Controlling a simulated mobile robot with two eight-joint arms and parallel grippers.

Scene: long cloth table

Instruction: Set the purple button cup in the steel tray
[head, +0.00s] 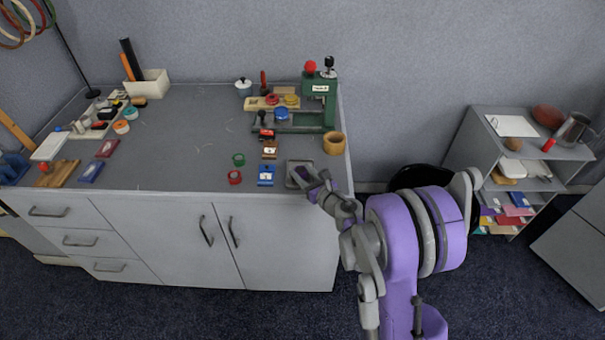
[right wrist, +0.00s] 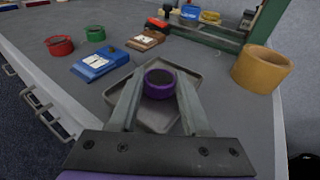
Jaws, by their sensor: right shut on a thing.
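The purple button cup (right wrist: 160,84) is a small round purple cup with a dark inside, seen in the right wrist view. My right gripper (right wrist: 159,88) is shut on it, one finger on each side. The shallow grey steel tray (right wrist: 152,119) lies beneath the cup and fingers, near the table's front edge. The cup is within the tray's outline; whether it touches the tray floor I cannot tell. In the head view my right gripper (head: 312,180) covers much of the tray (head: 291,181), and the cup is not clear there. My left gripper is not in view.
A blue box (right wrist: 98,62) stands left of the tray, with green (right wrist: 95,33) and red (right wrist: 59,45) rings beyond. A wide tan ring (right wrist: 261,69) stands to the right. A green press (head: 330,105) is behind. The table's middle (head: 190,140) is clear.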

